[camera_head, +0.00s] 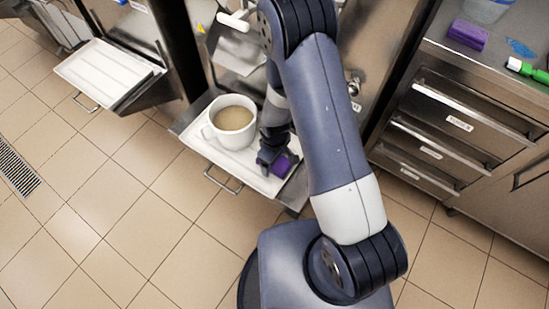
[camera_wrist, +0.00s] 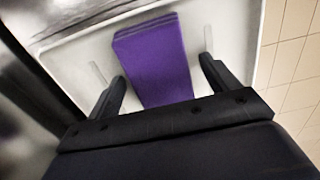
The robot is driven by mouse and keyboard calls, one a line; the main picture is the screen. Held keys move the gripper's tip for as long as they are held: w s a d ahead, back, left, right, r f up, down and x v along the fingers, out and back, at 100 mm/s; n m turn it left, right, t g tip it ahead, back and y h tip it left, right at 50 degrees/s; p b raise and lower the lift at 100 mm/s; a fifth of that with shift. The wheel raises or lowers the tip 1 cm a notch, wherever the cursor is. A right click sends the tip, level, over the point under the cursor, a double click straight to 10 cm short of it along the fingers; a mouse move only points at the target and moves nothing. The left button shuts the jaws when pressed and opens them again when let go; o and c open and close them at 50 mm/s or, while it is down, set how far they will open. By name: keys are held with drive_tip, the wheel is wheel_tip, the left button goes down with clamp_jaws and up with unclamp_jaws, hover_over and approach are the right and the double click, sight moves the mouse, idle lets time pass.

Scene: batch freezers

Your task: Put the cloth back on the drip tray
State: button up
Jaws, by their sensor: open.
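The purple folded cloth (camera_head: 281,167) lies on the right part of the white drip tray (camera_head: 233,163) in the head view. In the wrist view the cloth (camera_wrist: 152,62) lies on the pale tray surface (camera_wrist: 225,30), between the two dark fingers. My gripper (camera_head: 271,158) is over the tray at the cloth. In the wrist view my gripper (camera_wrist: 163,88) is open, with a gap between each finger and the cloth. The cloth's near end is hidden by the gripper body.
A white mug (camera_head: 233,122) of tan liquid stands on the same tray, left of my gripper. Another tray (camera_head: 108,70) is at the left. A counter with drawers (camera_head: 455,122) is at the right, with another purple cloth (camera_head: 468,34) on top. The tiled floor in front is clear.

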drive_tip(key=shift+r, duration=0.1)
wheel_tip(320, 180, up, 12)
drive_tip(key=shift+p, duration=0.45)
idle(0.4)
wheel_tip(320, 180, down, 12)
drive_tip(key=shift+f+b, duration=0.15)
drive_tip(key=shift+b, duration=0.3)
idle(0.4)
drive_tip(key=shift+r, duration=0.2)
